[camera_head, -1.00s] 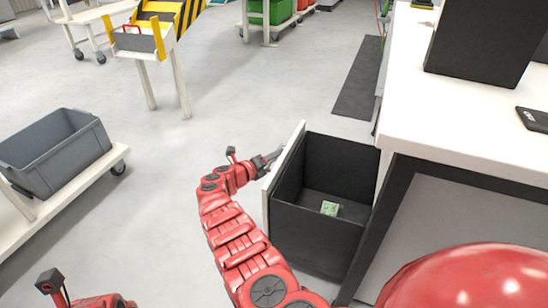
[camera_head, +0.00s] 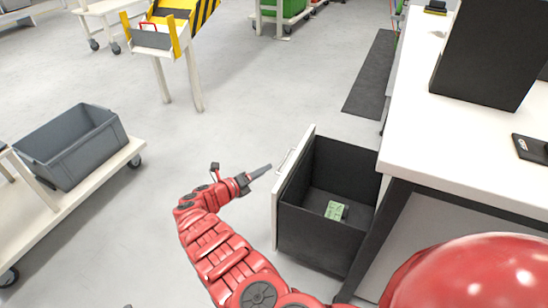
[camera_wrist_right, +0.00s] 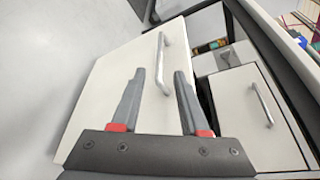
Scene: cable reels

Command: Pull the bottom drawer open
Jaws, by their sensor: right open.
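A drawer with a white front (camera_head: 292,188) and a deep black body (camera_head: 318,232) stands pulled out, low beside the white table. Its bar handle (camera_head: 286,162) is on the front's outer face. My right gripper (camera_head: 262,171) is just left of the handle, apart from it. In the right wrist view the open, empty jaws (camera_wrist_right: 159,72) point at the white drawer front (camera_wrist_right: 110,90), with the handle (camera_wrist_right: 163,64) just beyond the fingertips. My left gripper is out of view.
A small green object (camera_head: 335,210) lies inside the drawer. Closed drawer fronts (camera_wrist_right: 240,95) show at right in the wrist view. The white tabletop (camera_head: 450,140) is at right. A grey bin (camera_head: 70,147) sits on a cart at left. The floor between is clear.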

